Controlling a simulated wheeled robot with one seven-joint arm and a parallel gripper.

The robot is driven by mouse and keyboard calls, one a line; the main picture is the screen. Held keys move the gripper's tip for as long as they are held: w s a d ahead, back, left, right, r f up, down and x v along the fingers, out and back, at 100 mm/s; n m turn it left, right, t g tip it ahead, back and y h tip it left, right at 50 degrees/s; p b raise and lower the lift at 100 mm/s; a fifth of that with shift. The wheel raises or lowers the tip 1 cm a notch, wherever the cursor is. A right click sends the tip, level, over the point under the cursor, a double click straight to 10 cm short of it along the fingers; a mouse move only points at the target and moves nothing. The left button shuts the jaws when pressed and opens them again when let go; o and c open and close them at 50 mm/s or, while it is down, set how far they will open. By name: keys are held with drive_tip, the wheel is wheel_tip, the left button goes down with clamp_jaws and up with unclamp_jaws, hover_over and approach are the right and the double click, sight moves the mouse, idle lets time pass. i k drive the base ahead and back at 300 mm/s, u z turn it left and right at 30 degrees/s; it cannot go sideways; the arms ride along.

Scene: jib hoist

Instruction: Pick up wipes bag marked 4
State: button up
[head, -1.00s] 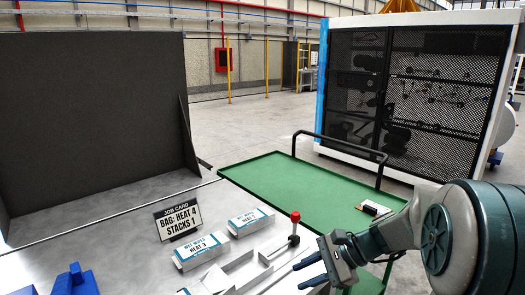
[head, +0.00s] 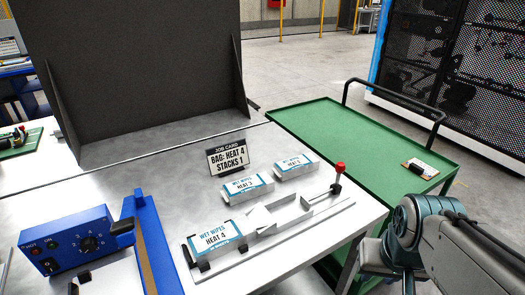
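The wipes bag marked HEAT 4 (head: 217,239) is a white pack with blue print. It lies label up at the near left end of a pale metal fixture (head: 305,222) on the steel bench. Small dark clamp-like pieces stand at its left end. A second wipes pack, apparently marked HEAT 3 (head: 247,188), lies behind it on the bench. A third pack (head: 296,166), its number hard to read, lies farther right. My arm shows at the lower right, apart from the packs. My gripper's fingers cannot be made out in the head view.
A job card (head: 228,157) reading "BAG: HEAT 4, STACKS 1" stands behind the packs. A red-knobbed lever (head: 339,170) rises at the fixture's right end. A blue heater box (head: 72,244) stands left. A green cart (head: 345,140) adjoins the bench's right side.

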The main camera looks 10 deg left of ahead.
sight(213, 244)
drive_tip(key=k, duration=0.75)
drive_tip(key=u, duration=1.35)
drive_tip(key=i, duration=1)
drive_tip(key=z, duration=0.05)
